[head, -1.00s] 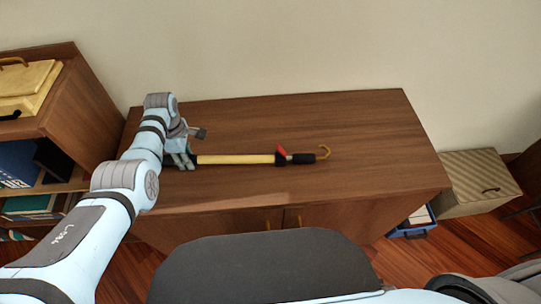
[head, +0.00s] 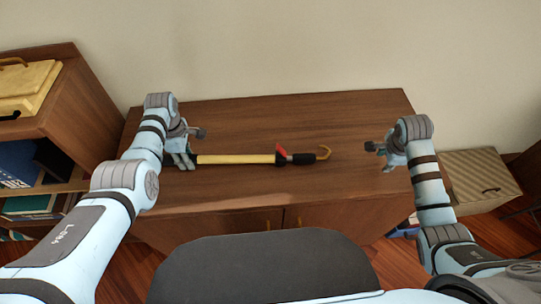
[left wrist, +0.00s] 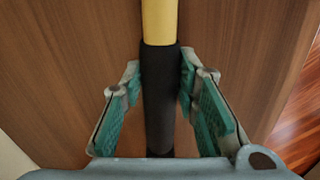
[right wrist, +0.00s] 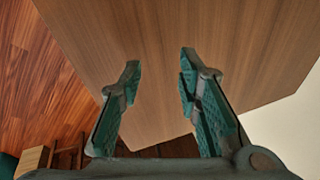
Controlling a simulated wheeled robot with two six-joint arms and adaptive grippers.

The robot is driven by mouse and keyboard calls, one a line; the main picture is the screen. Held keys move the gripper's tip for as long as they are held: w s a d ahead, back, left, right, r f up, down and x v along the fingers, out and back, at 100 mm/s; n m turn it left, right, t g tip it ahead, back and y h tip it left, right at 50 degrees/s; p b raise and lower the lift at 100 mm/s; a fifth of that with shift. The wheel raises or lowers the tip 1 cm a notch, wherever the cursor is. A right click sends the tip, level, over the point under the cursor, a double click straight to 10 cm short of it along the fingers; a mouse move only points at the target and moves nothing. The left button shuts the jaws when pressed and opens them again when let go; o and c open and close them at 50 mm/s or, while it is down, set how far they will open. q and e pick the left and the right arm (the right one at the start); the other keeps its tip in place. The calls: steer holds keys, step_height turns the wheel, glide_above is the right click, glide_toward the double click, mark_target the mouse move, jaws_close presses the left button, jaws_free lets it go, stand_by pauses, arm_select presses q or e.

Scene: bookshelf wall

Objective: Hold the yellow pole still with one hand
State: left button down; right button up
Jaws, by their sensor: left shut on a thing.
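The yellow pole (head: 235,159) lies flat on the brown cabinet top, running left to right. My left gripper (head: 187,145) is at the pole's left end. In the left wrist view its fingers (left wrist: 160,85) are shut on the black grip (left wrist: 159,100), just below the yellow shaft (left wrist: 159,22). My right gripper (head: 379,156) is over the cabinet's right part, apart from the hook. In the right wrist view its fingers (right wrist: 157,75) are spread with nothing between them.
The cabinet top (head: 300,115) is bare around the pole. A wooden shelf with books and a yellow box (head: 28,85) stands at the left. A striped box (head: 480,180) stands right of the cabinet. A pale wall is behind.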

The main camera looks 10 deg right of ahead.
steer(key=w+a+r+y, duration=0.2)
steer(key=a+r+y, duration=0.25)
steer(key=a, duration=0.65)
steer(key=n+y, duration=0.2)
glide_toward(311, 157)
steer(key=x, duration=1)
steer(key=shift+m, duration=0.3)
jaws_close()
